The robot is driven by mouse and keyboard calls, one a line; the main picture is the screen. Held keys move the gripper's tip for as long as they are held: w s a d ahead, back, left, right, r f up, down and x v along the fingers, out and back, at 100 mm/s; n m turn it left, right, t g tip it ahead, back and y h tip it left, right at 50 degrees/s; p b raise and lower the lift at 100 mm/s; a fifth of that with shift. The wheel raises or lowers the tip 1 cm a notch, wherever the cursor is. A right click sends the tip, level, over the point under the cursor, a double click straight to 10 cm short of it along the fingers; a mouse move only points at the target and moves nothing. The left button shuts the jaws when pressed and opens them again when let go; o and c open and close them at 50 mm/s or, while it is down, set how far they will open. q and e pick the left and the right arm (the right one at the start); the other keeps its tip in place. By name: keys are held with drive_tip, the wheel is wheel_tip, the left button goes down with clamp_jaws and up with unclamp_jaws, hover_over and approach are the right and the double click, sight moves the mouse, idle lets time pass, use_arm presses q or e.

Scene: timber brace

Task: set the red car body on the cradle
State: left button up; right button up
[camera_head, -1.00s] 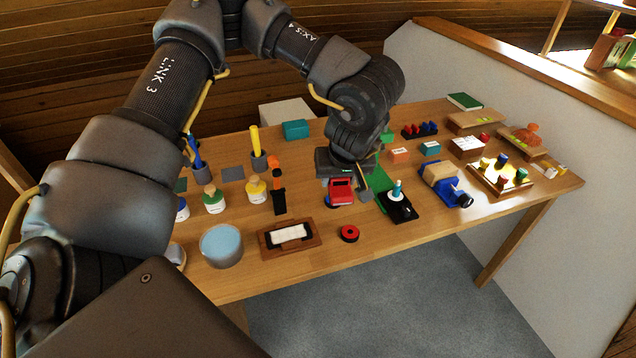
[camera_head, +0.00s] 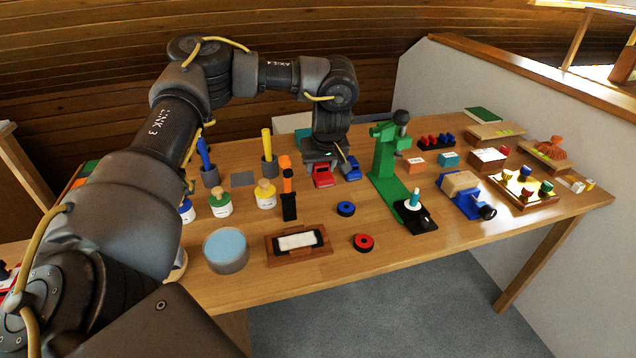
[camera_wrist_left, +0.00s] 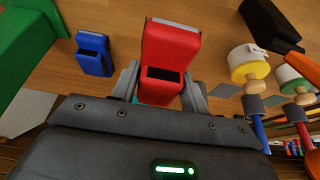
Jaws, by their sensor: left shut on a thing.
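The red car body (camera_head: 323,176) is between the fingers of my left gripper (camera_head: 324,162), which is shut on it. In the left wrist view the red car body (camera_wrist_left: 168,62) is seen between the two fingers (camera_wrist_left: 160,88). Whether it touches the table or hangs just above it I cannot tell. A blue car (camera_head: 350,169) stands close to its right, and shows to its left in the wrist view (camera_wrist_left: 93,53). I cannot pick out a cradle with certainty. My right gripper is not in view.
A green press (camera_head: 384,160) stands right of the cars. In front are a blue ring (camera_head: 346,209), a red ring (camera_head: 363,242) and a wooden tray (camera_head: 285,254). Paint jars (camera_head: 265,197) and an orange-handled tool (camera_head: 288,192) stand to the left.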

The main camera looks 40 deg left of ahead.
sight(317, 170)
use_arm(q)
drive_tip(key=shift+w+a+f, duration=0.35)
drive_tip(key=shift+a+f, duration=0.25)
drive_tip(key=shift+f, duration=0.2)
drive_tip(key=shift+w+a+f, duration=0.3)
drive_tip(key=shift+a+f, duration=0.25)
drive_tip(key=shift+f, duration=0.25)
drive_tip(key=shift+w+a+f, duration=0.15)
drive_tip(key=shift+f, duration=1.8)
drive_tip(key=o, duration=1)
drive_tip(key=shift+r, duration=0.15)
